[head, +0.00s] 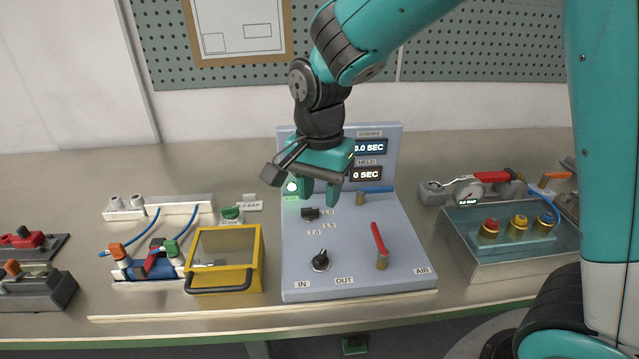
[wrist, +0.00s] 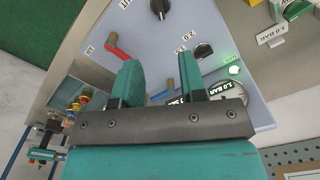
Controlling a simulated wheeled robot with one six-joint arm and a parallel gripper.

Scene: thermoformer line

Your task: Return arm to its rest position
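My gripper (head: 320,190) hangs from my teal and grey arm over the grey-blue control panel (head: 335,262), in front of its upright display part. In the wrist view my gripper (wrist: 160,82) shows two teal fingers standing apart with nothing between them. The panel's red lever (head: 379,246), black knob (head: 320,261) and black switch (head: 310,213) are in view and not touched, as far as I can see. A green light (head: 291,187) is lit on the panel. The stroke display (head: 369,147) reads 0.0 SEC and the held display (head: 367,174) reads 0 SEC. My arm hides part of the upright panel.
A yellow-framed box (head: 257,262) with a black handle stands left of the panel. Blue-hosed valve fittings (head: 150,262) sit further left. A metal tray (head: 470,273) with red and yellow knobs is at right. A pegboard (head: 480,50) is behind. Bare bench lies along the front edge.

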